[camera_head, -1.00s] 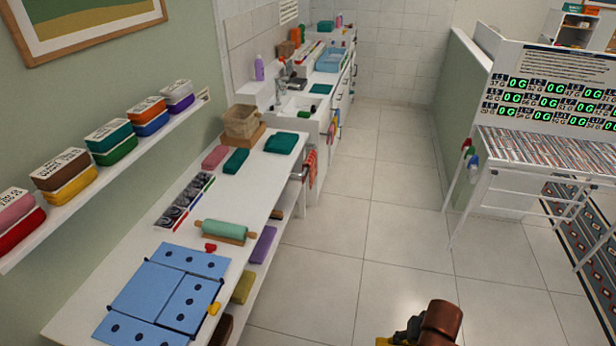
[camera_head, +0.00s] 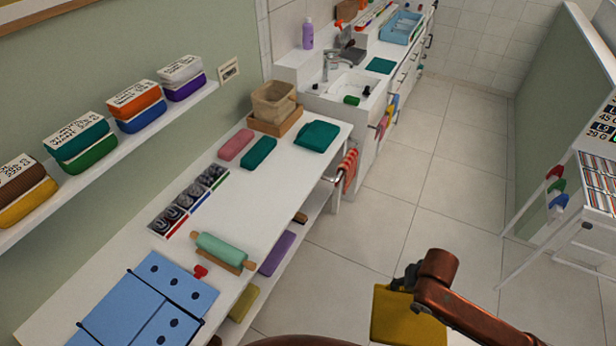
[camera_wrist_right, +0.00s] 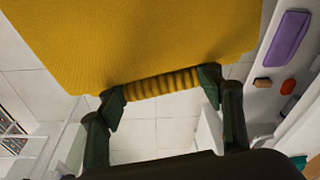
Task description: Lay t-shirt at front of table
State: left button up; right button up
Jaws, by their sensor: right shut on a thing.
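My right gripper (camera_head: 404,284) is shut on the edge of a flat yellow folded t-shirt (camera_head: 397,320), held over the floor to the right of the table. In the right wrist view, the fingers (camera_wrist_right: 162,88) pinch the ribbed edge of the yellow t-shirt (camera_wrist_right: 130,40), and the cloth spreads beyond them. The white table (camera_head: 222,214) runs along the left wall; the t-shirt is apart from it. My left gripper is not in view.
A blue folding board (camera_head: 145,305) and a teal rolling pin (camera_head: 220,250) lie on the table's near part. Folded pink (camera_head: 235,144) and teal (camera_head: 316,136) cloths, and a basket (camera_head: 273,101), occupy its far end. Folded purple cloth (camera_head: 277,253) sits on the lower shelf.

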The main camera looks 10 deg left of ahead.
aim_at(271, 194)
jog(key=u, duration=0.8)
jog(key=i, duration=0.9)
jog(key=u, duration=1.25)
jog(key=i, duration=0.15)
jog(key=z, duration=0.1)
